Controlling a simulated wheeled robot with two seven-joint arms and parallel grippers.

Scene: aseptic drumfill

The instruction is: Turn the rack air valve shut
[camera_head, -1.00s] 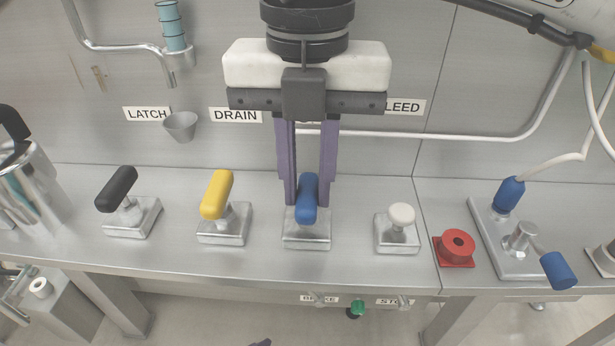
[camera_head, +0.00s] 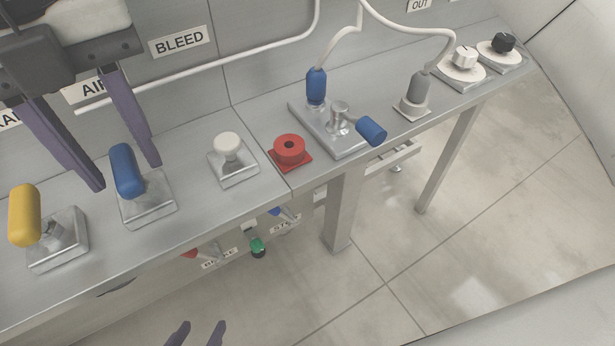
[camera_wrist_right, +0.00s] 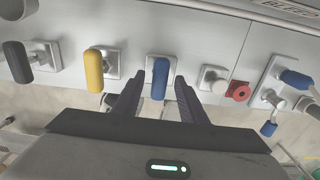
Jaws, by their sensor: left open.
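The rack air valve has a blue bar handle (camera_head: 126,171) on a square metal base (camera_head: 150,203), under the partly hidden AIR label (camera_head: 88,90). It also shows in the right wrist view (camera_wrist_right: 160,78). The handle points out toward the front of the shelf, tilted upward. My right gripper (camera_head: 128,176) is open, with one finger on each side of the handle. The right wrist view shows gaps between handle and both fingers. My left gripper (camera_head: 197,333) shows only its two fingertips at the bottom edge, apart and empty, low in front of the shelf.
The yellow-handled valve (camera_head: 24,215) stands left of the blue one, the white knob (camera_head: 228,146) right of it. Further right are a red knob (camera_head: 289,149) and a plate with blue-ended fittings (camera_head: 330,130). A black handle (camera_wrist_right: 17,62) shows in the wrist view.

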